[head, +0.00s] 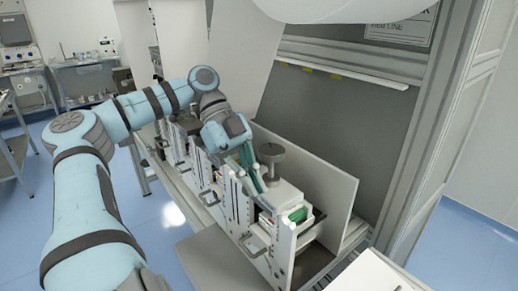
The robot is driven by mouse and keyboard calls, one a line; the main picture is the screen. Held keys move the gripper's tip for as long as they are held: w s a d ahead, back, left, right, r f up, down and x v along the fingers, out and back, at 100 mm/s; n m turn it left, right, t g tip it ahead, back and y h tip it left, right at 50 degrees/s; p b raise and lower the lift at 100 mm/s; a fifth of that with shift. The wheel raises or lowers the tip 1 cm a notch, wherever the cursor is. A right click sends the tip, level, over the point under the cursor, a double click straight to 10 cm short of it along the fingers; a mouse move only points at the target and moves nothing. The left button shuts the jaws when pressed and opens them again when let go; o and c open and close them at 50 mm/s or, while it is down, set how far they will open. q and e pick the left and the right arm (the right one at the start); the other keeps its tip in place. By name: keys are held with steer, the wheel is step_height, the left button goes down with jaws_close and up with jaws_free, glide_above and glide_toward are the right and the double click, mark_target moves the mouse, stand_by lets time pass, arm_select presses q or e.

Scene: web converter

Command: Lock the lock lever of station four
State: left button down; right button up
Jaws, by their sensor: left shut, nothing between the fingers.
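A row of white upright station units (285,235) runs from the near end back to the left. No station number is readable, so I cannot tell which is station four. The nearest unit has a green part (299,214) and a grey front handle (254,247). A round grey knob (271,153) stands on top, beside my gripper. My left gripper (257,184) is shut and empty, pointing down at the top of the near units. Its fingertips are small and partly lost among the parts, so contact with a lever cannot be told. My right gripper is not in view.
A light panel (335,195) stands upright along the right side of the units, with a grey machine wall (350,110) behind it. A second handle (208,198) sticks out farther back. Clear blue floor (165,230) lies left of the units.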

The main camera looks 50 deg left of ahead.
arm_select(q)
steer(key=shift+s+a+p, duration=0.15)
steer(key=shift+a+p, duration=0.2)
steer(key=shift+a, duration=0.85)
steer(key=shift+a+r+p, duration=0.1)
steer(key=shift+a+p, duration=0.4)
steer(key=shift+a, duration=0.1)
